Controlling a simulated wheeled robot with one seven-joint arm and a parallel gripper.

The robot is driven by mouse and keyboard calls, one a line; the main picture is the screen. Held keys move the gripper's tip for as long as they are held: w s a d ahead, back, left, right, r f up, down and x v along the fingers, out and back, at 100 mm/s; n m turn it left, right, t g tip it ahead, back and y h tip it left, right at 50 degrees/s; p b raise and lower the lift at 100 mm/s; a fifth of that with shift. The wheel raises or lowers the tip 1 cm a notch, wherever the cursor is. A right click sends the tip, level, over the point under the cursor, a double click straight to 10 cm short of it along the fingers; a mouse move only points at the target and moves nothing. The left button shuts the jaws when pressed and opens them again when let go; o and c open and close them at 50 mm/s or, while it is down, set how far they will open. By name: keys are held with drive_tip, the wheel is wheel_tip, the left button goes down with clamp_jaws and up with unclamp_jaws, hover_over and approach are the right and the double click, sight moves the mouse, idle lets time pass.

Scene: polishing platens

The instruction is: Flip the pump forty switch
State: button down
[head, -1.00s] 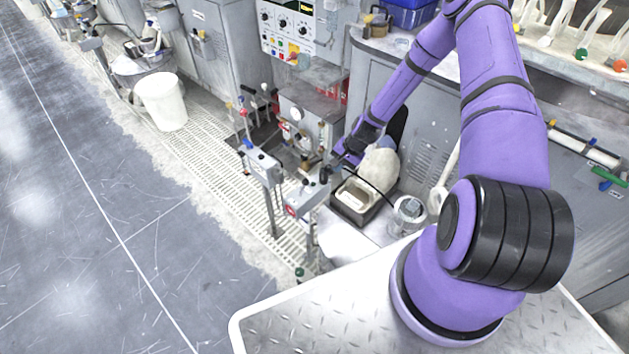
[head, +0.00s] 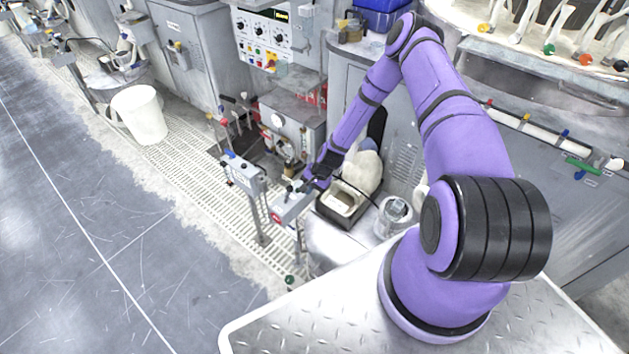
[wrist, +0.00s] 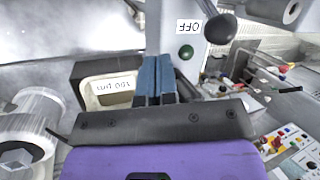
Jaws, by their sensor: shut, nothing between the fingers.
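A grey switch box (head: 288,208) stands on a post beside the floor grating, with a small red mark on its face. In the wrist view its grey face (wrist: 187,65) carries an upside-down OFF label, a green button (wrist: 186,52) and a lever with a black ball knob (wrist: 220,28). My gripper (head: 308,184) is close above the box's right end in the head view. In the wrist view my gripper (wrist: 157,60) has its blue fingers shut together with nothing between them, left of the knob and apart from it. No pump number is readable.
A second grey box (head: 243,174) on a post stands to the left. A dark tray (head: 334,217) with a labelled pale inset and a white sack (head: 364,172) lie to the right. A control panel (head: 262,38) and white bucket (head: 139,114) stand behind. The floor at left is clear.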

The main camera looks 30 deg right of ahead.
sight(288, 193)
drive_tip(key=shift+w+a+r, duration=0.2)
drive_tip(key=shift+w+a, duration=0.35)
drive_tip(key=shift+a, duration=0.25)
drive_tip(key=shift+w+a+r, duration=0.15)
drive_tip(key=shift+w+a, duration=0.35)
drive_tip(key=shift+a, duration=0.25)
